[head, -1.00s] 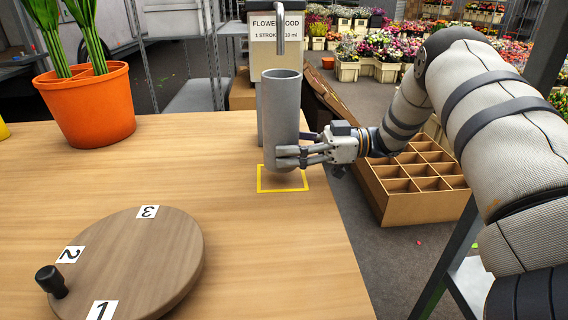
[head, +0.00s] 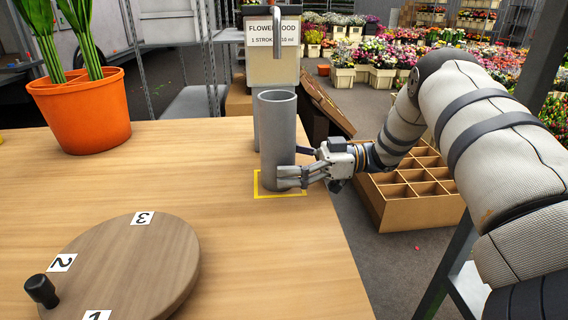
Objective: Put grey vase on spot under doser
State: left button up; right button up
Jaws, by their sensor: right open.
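The grey vase (head: 277,135), a tall open cylinder, stands upright on the table inside the yellow-outlined spot (head: 262,195). The doser (head: 277,40), a metal spout on a white box labelled flower food, is just behind and above the vase. My right gripper (head: 290,178) is open at the vase's lower right side, with its fingers beside the wall. Whether the fingers touch the vase is hard to tell. The far edges of the spot are hidden behind the vase and fingers. My left gripper is not in view.
A round wooden turntable (head: 125,265) with numbered labels and a black knob lies at the front left. An orange pot (head: 80,110) with green stems stands at the back left. A cardboard divided crate (head: 405,213) is beyond the table's right edge. The table middle is clear.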

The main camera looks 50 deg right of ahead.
jog(key=v, duration=1.2)
jog(key=shift+b, duration=0.4)
jog(key=shift+a+f, duration=0.1)
